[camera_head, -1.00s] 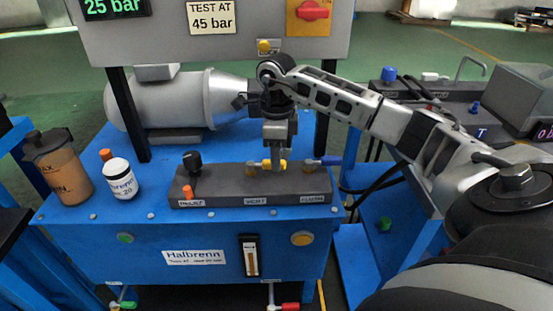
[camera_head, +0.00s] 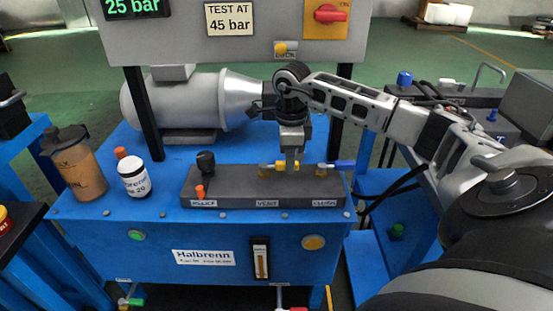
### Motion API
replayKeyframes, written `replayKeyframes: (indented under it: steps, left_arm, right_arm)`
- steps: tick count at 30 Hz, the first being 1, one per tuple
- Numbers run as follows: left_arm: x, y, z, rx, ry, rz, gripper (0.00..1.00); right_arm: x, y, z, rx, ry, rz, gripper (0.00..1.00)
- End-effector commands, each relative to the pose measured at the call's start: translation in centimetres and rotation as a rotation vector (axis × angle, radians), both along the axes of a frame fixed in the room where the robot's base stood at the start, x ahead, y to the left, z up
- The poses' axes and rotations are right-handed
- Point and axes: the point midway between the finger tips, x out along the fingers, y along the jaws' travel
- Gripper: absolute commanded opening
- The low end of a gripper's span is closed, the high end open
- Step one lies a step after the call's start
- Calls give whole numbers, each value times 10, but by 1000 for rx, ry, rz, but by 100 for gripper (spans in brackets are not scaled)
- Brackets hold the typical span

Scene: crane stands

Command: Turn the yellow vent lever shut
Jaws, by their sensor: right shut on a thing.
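The yellow vent lever (camera_head: 268,166) sits on top of the dark valve block (camera_head: 228,188), above the label that reads VENT. My left gripper is not in view.
On the same block are a black knob (camera_head: 206,161), an orange peg (camera_head: 199,192) and a blue lever (camera_head: 341,165) close right of my gripper. A white jar (camera_head: 134,179) and a brown bottle (camera_head: 80,175) stand left. A grey panel (camera_head: 230,45) hangs above.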

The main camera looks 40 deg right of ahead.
Motion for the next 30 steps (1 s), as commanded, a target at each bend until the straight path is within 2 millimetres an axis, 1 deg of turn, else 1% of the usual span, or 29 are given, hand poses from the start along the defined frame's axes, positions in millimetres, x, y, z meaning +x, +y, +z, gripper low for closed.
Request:
replayKeyframes:
  steps: [2,9,10,12,20,23,26,30]
  left_arm:
    - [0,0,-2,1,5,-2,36]
    - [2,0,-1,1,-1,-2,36]
    - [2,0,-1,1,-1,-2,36]
    - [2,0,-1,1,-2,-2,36]
    - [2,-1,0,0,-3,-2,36]
    - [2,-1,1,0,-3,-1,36]
    - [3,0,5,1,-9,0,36]
    - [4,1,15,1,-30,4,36]
  right_arm:
    - [-3,-4,0,0,-3,7,0]
    - [-3,-5,1,2,-6,9,0]
    - [-3,-5,1,1,-6,9,23]
    - [-3,-5,1,2,-6,9,40]
    - [-3,-4,1,2,-4,8,40]
    - [-3,-4,7,2,-6,8,40]
    - [-2,-4,20,0,-7,8,40]
    - [-2,-4,50,1,-9,9,40]
